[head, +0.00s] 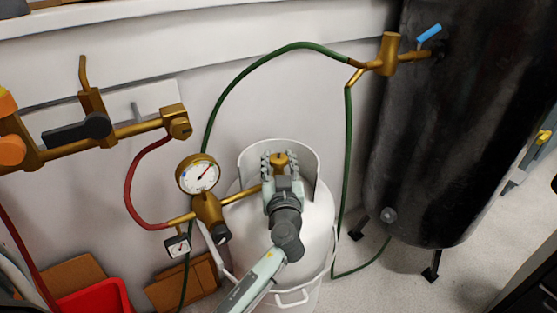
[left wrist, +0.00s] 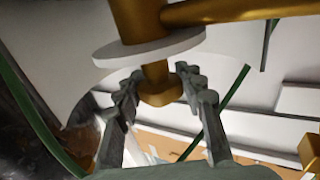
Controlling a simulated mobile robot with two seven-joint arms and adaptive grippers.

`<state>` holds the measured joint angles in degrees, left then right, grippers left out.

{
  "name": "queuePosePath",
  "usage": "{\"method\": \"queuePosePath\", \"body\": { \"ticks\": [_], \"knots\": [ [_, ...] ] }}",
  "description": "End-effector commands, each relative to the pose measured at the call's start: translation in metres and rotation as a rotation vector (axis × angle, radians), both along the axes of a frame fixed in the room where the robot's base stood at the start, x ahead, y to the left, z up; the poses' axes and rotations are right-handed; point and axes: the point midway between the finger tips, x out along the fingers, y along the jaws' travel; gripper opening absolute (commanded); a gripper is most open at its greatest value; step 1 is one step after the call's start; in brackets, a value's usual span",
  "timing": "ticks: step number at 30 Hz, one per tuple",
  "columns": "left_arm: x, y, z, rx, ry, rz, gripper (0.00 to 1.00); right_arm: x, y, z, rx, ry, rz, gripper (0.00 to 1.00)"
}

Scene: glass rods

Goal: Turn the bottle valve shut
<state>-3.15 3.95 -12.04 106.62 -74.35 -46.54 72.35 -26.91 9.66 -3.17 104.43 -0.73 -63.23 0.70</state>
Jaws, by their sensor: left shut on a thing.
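The white gas bottle (head: 319,215) stands on the floor in the middle of the head view, inside a raised collar at its top. Its brass bottle valve (head: 279,158) sits within the collar, with a brass pipe running left to the regulator. My left gripper (head: 280,166) reaches up to the valve from the front and is shut on it, one finger on each side. In the left wrist view the brass valve knob (left wrist: 160,94) is between the fingers, beside a pale disc (left wrist: 150,48). The fingers hide part of the valve. My right gripper is not in view.
A regulator (head: 207,208) with a round gauge (head: 198,174) stands left of the bottle. A green hose (head: 240,76) arches over it to a brass fitting (head: 388,55) on the dark tank (head: 440,140). A red hose (head: 128,190) and brass manifold (head: 60,145) are left.

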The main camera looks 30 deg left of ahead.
Motion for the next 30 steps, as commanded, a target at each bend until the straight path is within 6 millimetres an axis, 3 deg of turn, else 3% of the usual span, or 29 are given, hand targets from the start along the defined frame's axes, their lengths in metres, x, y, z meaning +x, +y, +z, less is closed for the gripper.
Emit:
{"method": "queuePosePath", "body": {
  "ticks": [15,24,30],
  "knots": [
    [-0.001,0.001,0.002,0.003,0.000,-0.298,0.09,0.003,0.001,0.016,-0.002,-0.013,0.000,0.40],
    [0.000,0.000,0.002,0.004,0.001,-0.509,0.09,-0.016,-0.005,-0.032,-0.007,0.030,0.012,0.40],
    [0.000,-0.001,0.001,0.003,0.001,-0.598,0.09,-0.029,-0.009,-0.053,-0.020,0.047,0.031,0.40]
  ]
}}
